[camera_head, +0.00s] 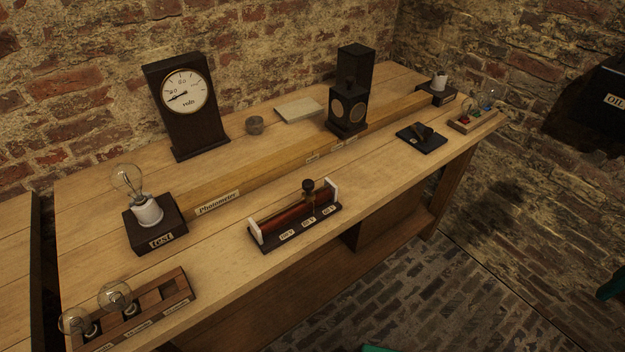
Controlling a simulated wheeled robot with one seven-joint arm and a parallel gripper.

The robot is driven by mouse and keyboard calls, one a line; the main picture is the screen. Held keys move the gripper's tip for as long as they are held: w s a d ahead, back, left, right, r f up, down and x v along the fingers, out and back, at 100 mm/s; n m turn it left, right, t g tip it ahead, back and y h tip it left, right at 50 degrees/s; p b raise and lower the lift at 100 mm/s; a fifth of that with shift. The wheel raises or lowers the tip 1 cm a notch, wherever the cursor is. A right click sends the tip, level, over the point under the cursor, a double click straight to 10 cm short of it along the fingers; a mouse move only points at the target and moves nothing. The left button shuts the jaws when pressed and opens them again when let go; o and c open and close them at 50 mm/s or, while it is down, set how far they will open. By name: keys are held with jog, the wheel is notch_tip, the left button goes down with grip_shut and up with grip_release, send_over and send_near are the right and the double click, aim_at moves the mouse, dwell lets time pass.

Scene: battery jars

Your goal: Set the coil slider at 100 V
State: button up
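The coil (280,222) is a dark red cylinder between two white end pieces on a dark base, near the front edge of the wooden bench. Its slider (308,188) is a dark upright knob on the coil, right of the middle. Three labels run along the base's front. The left one, seemingly 100 V (287,235), lies well left of the slider; the middle label (308,222) and right label (329,211) are small and hard to read. The slider stands nearer these two; its exact setting cannot be told.
A dial meter (184,95) stands behind. A bulb on the test block (155,228) and a bulb rack (150,310) are left. A photometer box (347,108) stands on the rail behind the coil; a dark switch plate (421,138) is right. Floor in front is open.

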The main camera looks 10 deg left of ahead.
jog(key=shift+o, duration=0.7)
jog(key=shift+s+r, duration=0.15)
jog(key=shift+s, duration=0.2)
jog(key=w+a+f+n+y, duration=0.2)
jog(key=w+a+f+n, duration=0.55)
jog(key=w+n, duration=0.25)
jog(key=n+g+y, duration=0.1)
jog(key=n+y, duration=1.4)
jog(key=y, duration=0.1)
send_near(308, 182)
jog(key=a, duration=1)
jog(key=shift+s, duration=0.3)
